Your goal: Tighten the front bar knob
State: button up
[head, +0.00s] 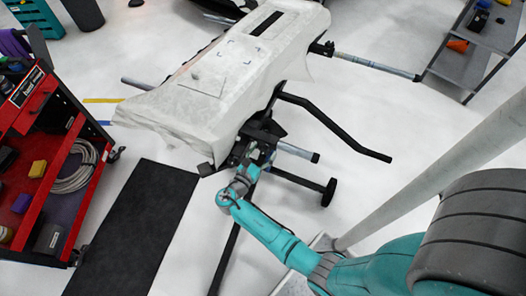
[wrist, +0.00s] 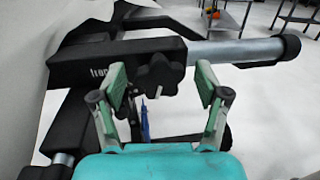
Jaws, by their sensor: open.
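The front bar knob (wrist: 160,75) is a black lobed knob on the side of a black sleeve (wrist: 112,60). A silver bar with a black end cap (wrist: 235,50) runs out of the sleeve to the right. My gripper (wrist: 164,85) is open, with one green-padded finger left of the knob and the other right of it. I cannot tell whether either finger touches the knob. In the head view my gripper (head: 252,160) is at the near end of the stand, and the knob is hidden there. The silver bar (head: 298,152) shows just right of it.
The stand holds a panel under a pale wrap sheet (head: 215,75). A bent black bar (head: 335,130) and a wheeled foot (head: 328,192) stick out to the right. A red tool cart (head: 45,150) stands left, with a black mat (head: 135,225) on the floor beside it.

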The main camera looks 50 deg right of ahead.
jog(key=c, duration=1.1)
